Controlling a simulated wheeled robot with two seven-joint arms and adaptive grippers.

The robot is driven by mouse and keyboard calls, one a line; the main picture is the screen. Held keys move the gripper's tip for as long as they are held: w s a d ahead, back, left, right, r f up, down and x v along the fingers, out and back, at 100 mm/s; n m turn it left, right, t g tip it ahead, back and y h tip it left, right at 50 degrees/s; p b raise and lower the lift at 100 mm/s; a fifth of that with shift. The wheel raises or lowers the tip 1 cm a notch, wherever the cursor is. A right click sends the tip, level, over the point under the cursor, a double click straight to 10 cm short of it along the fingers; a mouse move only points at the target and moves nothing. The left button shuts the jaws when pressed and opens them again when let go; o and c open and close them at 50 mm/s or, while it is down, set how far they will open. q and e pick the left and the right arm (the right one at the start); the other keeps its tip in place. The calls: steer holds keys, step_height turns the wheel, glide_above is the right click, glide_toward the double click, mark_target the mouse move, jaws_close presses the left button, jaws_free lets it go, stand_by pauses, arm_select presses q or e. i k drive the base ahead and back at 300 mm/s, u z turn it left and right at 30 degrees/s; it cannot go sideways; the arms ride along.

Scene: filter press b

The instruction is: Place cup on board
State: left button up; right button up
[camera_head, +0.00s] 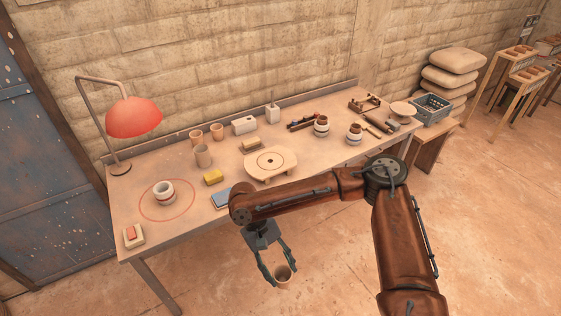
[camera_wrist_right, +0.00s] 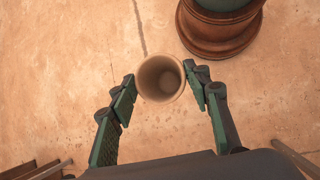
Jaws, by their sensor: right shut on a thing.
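My right gripper (camera_head: 274,276) hangs in front of the table, past its front edge and above the floor. It is shut on a plain beige cup (camera_head: 283,279), which is upright or nearly so. In the right wrist view the cup (camera_wrist_right: 158,92) sits between the fingertips of the gripper (camera_wrist_right: 163,90), and I look down into its empty inside. A pale wooden board (camera_head: 287,157) lies on the table near its front edge, with a ring and a dark centre spot. My right forearm passes just in front of the board. My left gripper is out of view.
Open floor lies in front.

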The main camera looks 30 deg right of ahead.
mark_target(265, 163)
steer(key=z, duration=0.25)
steer(key=i, duration=1.2)
steer(key=u, duration=0.2)
